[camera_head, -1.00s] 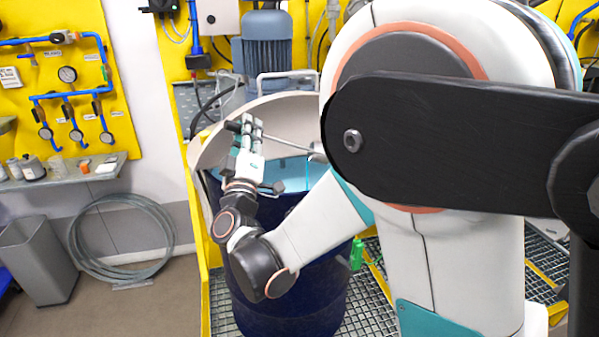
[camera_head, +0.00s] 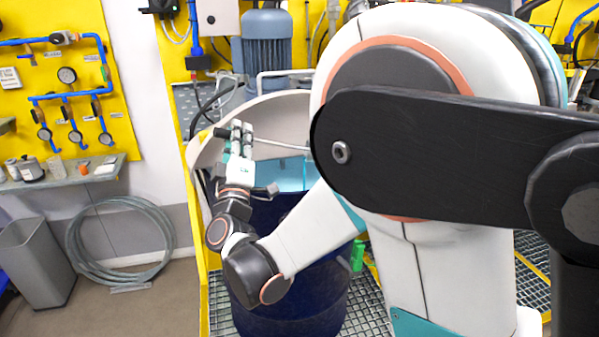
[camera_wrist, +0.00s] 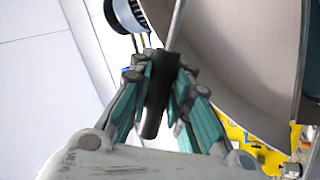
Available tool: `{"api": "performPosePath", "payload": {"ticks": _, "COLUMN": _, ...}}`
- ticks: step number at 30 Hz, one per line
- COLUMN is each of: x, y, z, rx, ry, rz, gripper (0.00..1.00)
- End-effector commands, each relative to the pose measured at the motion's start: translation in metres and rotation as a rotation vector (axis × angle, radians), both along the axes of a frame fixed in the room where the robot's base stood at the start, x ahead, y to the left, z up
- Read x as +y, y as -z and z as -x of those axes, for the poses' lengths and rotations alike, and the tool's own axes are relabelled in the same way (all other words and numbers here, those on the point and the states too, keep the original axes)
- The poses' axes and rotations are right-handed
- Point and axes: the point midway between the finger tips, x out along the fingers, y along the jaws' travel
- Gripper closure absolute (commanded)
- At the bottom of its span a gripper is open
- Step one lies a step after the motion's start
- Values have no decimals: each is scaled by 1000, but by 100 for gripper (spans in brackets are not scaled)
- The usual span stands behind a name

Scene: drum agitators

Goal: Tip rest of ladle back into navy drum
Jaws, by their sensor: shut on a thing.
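My gripper (camera_head: 239,140) is shut on the black handle of the ladle (camera_head: 273,143), above the left part of the drum opening. The ladle's thin metal rod runs to the right, and its bowl is hidden behind my arm. In the wrist view the black ladle handle (camera_wrist: 157,100) sits between the teal-padded fingers (camera_wrist: 160,95). The navy drum (camera_head: 290,290) stands below, with light blue liquid (camera_head: 290,173) in its opening. My arm covers much of the drum.
A pale curved guard (camera_head: 280,112) rises behind the drum. A blue motor (camera_head: 264,48) stands at the back. A green bottle (camera_head: 357,255) is beside the drum on the grating. A shelf with jars (camera_head: 65,178), a coiled hose (camera_head: 118,240) and a grey bin (camera_head: 38,260) are at left.

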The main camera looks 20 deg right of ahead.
Motion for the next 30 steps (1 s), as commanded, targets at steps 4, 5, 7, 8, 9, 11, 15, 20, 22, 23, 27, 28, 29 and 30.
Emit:
{"api": "performPosePath", "payload": {"ticks": 4, "x": 4, "y": 3, "z": -1, "rx": 2, "ry": 0, "rz": 18, "gripper": 100}}
{"api": "performPosePath", "payload": {"ticks": 5, "x": 4, "y": 4, "z": -1, "rx": 3, "ry": 1, "rz": 21, "gripper": 100}}
{"api": "performPosePath", "payload": {"ticks": 7, "x": 6, "y": 5, "z": -1, "rx": 4, "ry": 1, "rz": 28, "gripper": 100}}
{"api": "performPosePath", "payload": {"ticks": 8, "x": 6, "y": 6, "z": -1, "rx": 4, "ry": 0, "rz": 32, "gripper": 100}}
{"api": "performPosePath", "payload": {"ticks": 9, "x": 7, "y": 6, "z": -1, "rx": 5, "ry": 1, "rz": 36, "gripper": 100}}
{"api": "performPosePath", "payload": {"ticks": 11, "x": 7, "y": 8, "z": -1, "rx": 6, "ry": 1, "rz": 42, "gripper": 100}}
{"api": "performPosePath", "payload": {"ticks": 15, "x": 9, "y": 10, "z": -1, "rx": 9, "ry": 1, "rz": 57, "gripper": 100}}
{"api": "performPosePath", "payload": {"ticks": 20, "x": 10, "y": 13, "z": -2, "rx": 11, "ry": 1, "rz": 76, "gripper": 100}}
{"api": "performPosePath", "payload": {"ticks": 22, "x": 11, "y": 15, "z": -2, "rx": 13, "ry": 1, "rz": 84, "gripper": 100}}
{"api": "performPosePath", "payload": {"ticks": 23, "x": 11, "y": 15, "z": -2, "rx": 14, "ry": 1, "rz": 87, "gripper": 100}}
{"api": "performPosePath", "payload": {"ticks": 27, "x": 13, "y": 18, "z": -2, "rx": 16, "ry": 0, "rz": 102, "gripper": 100}}
{"api": "performPosePath", "payload": {"ticks": 28, "x": 13, "y": 19, "z": -2, "rx": 16, "ry": 0, "rz": 105, "gripper": 100}}
{"api": "performPosePath", "payload": {"ticks": 29, "x": 14, "y": 19, "z": -2, "rx": 17, "ry": 0, "rz": 108, "gripper": 100}}
{"api": "performPosePath", "payload": {"ticks": 30, "x": 14, "y": 20, "z": -2, "rx": 18, "ry": 0, "rz": 113, "gripper": 100}}
